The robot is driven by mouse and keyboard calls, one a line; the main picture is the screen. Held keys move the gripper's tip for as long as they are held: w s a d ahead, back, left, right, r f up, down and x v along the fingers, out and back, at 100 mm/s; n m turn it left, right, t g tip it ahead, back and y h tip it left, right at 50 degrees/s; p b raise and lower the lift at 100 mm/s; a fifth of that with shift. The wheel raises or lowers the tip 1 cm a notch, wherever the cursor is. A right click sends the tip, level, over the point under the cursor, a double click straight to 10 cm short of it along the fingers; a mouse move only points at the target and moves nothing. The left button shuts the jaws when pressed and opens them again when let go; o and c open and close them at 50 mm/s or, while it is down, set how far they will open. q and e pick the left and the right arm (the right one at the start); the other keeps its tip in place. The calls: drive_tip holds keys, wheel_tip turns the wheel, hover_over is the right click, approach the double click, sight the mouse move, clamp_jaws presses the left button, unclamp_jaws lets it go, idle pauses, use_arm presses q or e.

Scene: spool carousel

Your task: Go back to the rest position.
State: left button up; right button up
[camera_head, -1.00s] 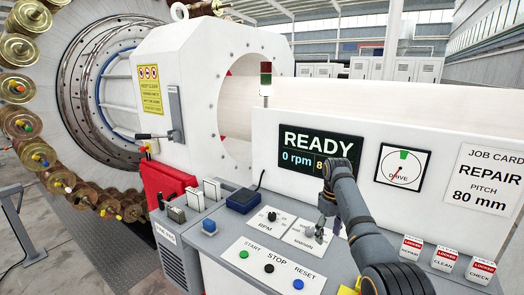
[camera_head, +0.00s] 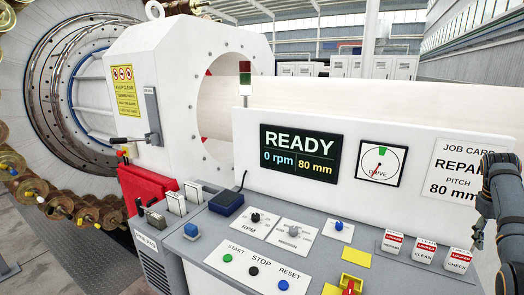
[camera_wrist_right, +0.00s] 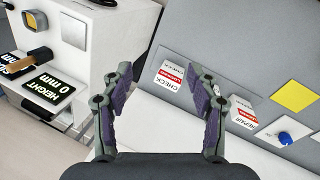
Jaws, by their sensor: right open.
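My right arm stands at the right edge of the head view, partly in front of the job card (camera_head: 470,165). My right gripper (camera_head: 478,236) is small there, near the right end of the console. In the right wrist view my right gripper (camera_wrist_right: 160,88) is open, with its two purple-padded fingers wide apart and nothing between them. Beyond the fingers lie the locked-label blocks, one marked CHECK (camera_wrist_right: 170,82) and one marked REPAIR (camera_wrist_right: 241,112). My left gripper is not in view.
The control console (camera_head: 190,250) carries knobs, levers and green, black and blue buttons. Its screen (camera_head: 298,152) reads READY, 0 rpm, 80 mm. A spool carousel (camera_head: 45,90) stands at left. The wrist view also shows a white HEIGHT unit (camera_wrist_right: 75,30).

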drive_tip(key=s+d+r+m, duration=0.2)
drive_tip(key=s+d+r, duration=0.1)
drive_tip(key=s+d, duration=0.5)
drive_tip(key=s+d+f+n+h, duration=0.1)
drive_tip(key=s+d+f+h, duration=0.15)
drive_tip(key=f, duration=0.55)
drive_tip(key=s+d+f+n+h, duration=0.1)
drive_tip(key=d+f+h, duration=0.1)
drive_tip(key=d+f, duration=0.35)
drive_tip(key=s+d+f+n+h, duration=0.1)
drive_tip(key=s+f+h, duration=0.15)
drive_tip(key=f, duration=0.75)
drive_tip(key=s+f+n+t, duration=0.4)
drive_tip(key=s+f+n, duration=0.2)
drive_tip(key=s+f, duration=0.95)
drive_tip(key=s+a+f+m+g+y, duration=0.15)
drive_tip(key=s+a+f, duration=0.25)
drive_tip(key=a+f, duration=0.8)
drive_tip(key=s+a+f+m+y, duration=0.1)
drive_tip(key=s+a+f+y, duration=0.2)
drive_tip(key=a+f, duration=0.95)
drive_tip(key=s+a+f+y, duration=0.1)
drive_tip(key=a+f+y, duration=0.1)
drive_tip(key=a, duration=1.4)
drive_tip(key=s+a+f+m+y, duration=0.1)
drive_tip(key=a+f+y, duration=0.1)
drive_tip(key=a, duration=1.4)
drive_tip(key=shift+s+a+f, duration=0.2)
drive_tip(key=shift+s+f, duration=0.2)
drive_tip(key=shift+f, duration=0.45)
